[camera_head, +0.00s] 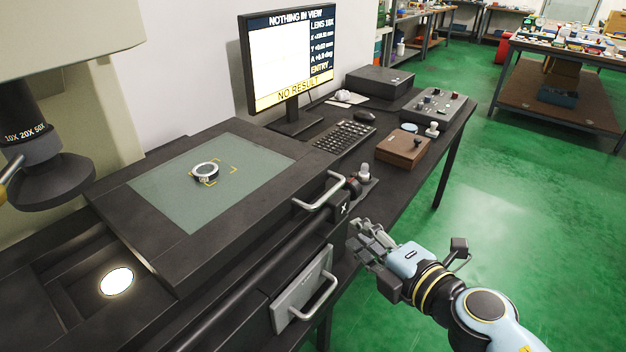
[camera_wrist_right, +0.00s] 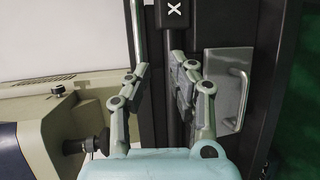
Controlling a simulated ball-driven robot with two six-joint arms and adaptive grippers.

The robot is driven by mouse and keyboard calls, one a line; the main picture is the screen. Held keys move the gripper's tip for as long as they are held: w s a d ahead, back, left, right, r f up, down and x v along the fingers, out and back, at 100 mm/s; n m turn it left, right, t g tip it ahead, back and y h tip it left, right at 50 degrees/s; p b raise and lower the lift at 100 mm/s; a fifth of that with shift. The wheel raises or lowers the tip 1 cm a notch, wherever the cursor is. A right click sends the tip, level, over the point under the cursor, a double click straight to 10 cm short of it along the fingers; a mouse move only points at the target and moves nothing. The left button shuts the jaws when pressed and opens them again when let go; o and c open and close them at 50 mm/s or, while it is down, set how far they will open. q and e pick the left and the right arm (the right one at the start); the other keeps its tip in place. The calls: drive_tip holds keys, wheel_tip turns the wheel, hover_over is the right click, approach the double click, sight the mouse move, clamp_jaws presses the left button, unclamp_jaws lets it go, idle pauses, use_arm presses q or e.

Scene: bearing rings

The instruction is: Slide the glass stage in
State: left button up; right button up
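The glass stage (camera_head: 255,165), a greenish pane in a dark frame, lies on the measuring machine, right of the lens turret (camera_head: 52,165) and the lit disc (camera_head: 117,281). A metal ring (camera_head: 206,171) lies on the glass near yellow corner marks. A silver bar handle (camera_head: 322,196) is on the stage's front side. My right gripper (camera_head: 372,243) is in front of the machine, below and right of that handle. In the wrist view its fingers (camera_wrist_right: 160,92) are apart with nothing visibly clasped. My left gripper is not in view.
A monitor (camera_head: 290,60) reads "NOTHING IN VIEW" and "NO RESULT". A second handle (camera_head: 318,300) sits on a grey panel lower on the front. An X-marked knob unit (camera_head: 350,200) is near my gripper.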

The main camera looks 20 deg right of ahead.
sight(328, 193)
drive_tip(key=w+a, duration=0.1)
drive_tip(key=w, duration=0.2)
drive_tip(key=w+a, duration=0.1)
drive_tip(key=w, duration=0.3)
drive_tip(key=w+a+r+b, duration=0.1)
drive_tip(key=w, duration=0.2)
drive_tip(key=shift+w, duration=0.35)
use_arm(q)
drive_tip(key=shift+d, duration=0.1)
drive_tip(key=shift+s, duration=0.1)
use_arm(e)
clamp_jaws()
